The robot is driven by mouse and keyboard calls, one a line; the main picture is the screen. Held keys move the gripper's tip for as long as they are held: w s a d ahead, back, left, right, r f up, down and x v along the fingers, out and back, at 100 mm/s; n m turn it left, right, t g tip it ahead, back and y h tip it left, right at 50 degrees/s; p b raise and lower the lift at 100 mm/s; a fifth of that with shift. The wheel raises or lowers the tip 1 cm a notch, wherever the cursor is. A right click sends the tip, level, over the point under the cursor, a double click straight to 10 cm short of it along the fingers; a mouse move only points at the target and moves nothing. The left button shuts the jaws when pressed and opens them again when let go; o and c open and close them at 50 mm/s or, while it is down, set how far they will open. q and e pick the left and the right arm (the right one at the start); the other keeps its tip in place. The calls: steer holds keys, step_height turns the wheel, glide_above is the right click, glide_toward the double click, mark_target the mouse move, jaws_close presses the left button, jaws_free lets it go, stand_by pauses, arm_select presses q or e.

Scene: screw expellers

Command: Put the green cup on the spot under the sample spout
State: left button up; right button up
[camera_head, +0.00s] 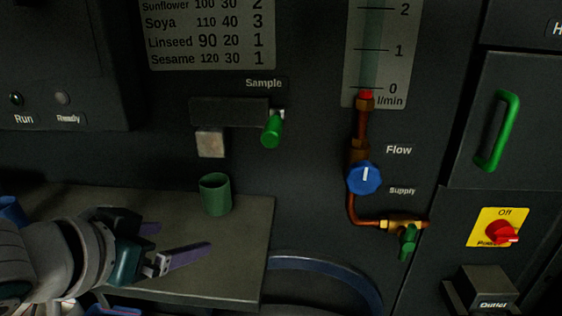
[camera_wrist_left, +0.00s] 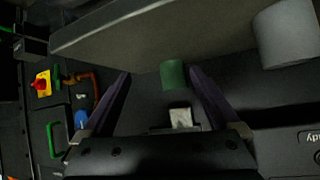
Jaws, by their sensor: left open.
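The green cup (camera_head: 215,196) stands upright on a grey shelf (camera_head: 245,238), near the panel. In the head view it appears just below the square pale sample spout (camera_head: 210,144); I cannot tell whether it is exactly centred. My left gripper (camera_head: 183,236) is open and empty, with purple fingers, at the lower left of the cup and apart from it. In the left wrist view, the cup (camera_wrist_left: 173,75) appears beyond and between the fingertips (camera_wrist_left: 159,73), and the spout (camera_wrist_left: 181,117) also shows. The spot under the cup is hidden. My right gripper is not in view.
A green sample handle (camera_head: 272,131) hangs right of the spout. The blue flow knob (camera_head: 365,178) and copper pipe are farther right. A blue hose (camera_head: 330,268) curves beside the shelf. In the left wrist view, a grey cylinder (camera_wrist_left: 287,35) stands apart from the cup.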

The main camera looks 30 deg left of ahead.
arm_select(q)
steer(key=s+d+m+g+h, duration=0.3)
steer(key=s+d+g, duration=0.3)
steer(key=s+d, duration=0.6)
steer(key=shift+d+f+m+g, duration=0.3)
steer(key=shift+d+m+g, duration=0.15)
steer(key=shift+d, duration=0.45)
